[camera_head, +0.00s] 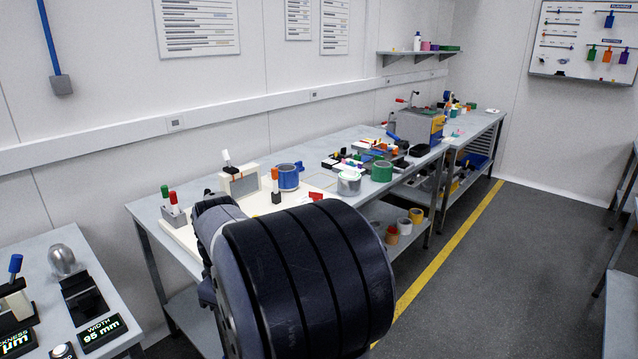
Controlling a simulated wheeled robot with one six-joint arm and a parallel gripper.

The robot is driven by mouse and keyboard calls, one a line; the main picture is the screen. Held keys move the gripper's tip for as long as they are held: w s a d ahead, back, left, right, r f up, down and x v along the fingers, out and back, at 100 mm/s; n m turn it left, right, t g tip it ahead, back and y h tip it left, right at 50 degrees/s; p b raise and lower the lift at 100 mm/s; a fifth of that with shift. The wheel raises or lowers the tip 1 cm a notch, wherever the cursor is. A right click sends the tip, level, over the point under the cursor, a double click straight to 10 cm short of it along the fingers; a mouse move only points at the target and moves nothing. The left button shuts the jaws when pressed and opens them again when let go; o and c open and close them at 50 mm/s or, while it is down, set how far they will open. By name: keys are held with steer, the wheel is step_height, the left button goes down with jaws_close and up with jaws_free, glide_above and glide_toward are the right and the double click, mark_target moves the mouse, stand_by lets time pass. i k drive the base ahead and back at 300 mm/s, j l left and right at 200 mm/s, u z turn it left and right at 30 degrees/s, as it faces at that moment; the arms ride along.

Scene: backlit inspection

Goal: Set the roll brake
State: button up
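I cannot tell for sure which part is the roll brake. On the middle bench, a grey framed panel (240,183) stands upright with a small black-and-white lever (227,157) above it. A blue roll (288,177) stands to its right. A grey block with red and green handles (173,207) is at the bench's left end. My gripper is not in view. A large dark ribbed arm part fills the lower middle and hides the bench's front.
A silver roll (349,184) and a green roll (382,171) stand farther right. A nearer bench at left holds a blue-handled lever (15,268), a silver dome (62,260) and a width display (101,331). The floor right of the yellow line (440,262) is clear.

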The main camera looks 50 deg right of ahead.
mark_target(316, 197)
steer(key=i+l, duration=0.15)
steer(key=l, duration=0.25)
steer(key=i+l, duration=0.2)
steer(key=l, duration=0.2)
steer(key=i+l, duration=0.15)
steer(key=l, duration=0.25)
steer(key=i+l, duration=0.15)
steer(key=l, duration=0.25)
steer(key=i+l, duration=0.15)
steer(key=l, duration=0.25)
steer(key=i+l, duration=0.2)
steer(key=l, duration=0.15)
steer(key=i+l, duration=0.15)
steer(key=l, duration=0.25)
steer(key=i+l, duration=0.15)
steer(key=l, duration=0.25)
steer(key=z, duration=0.05)
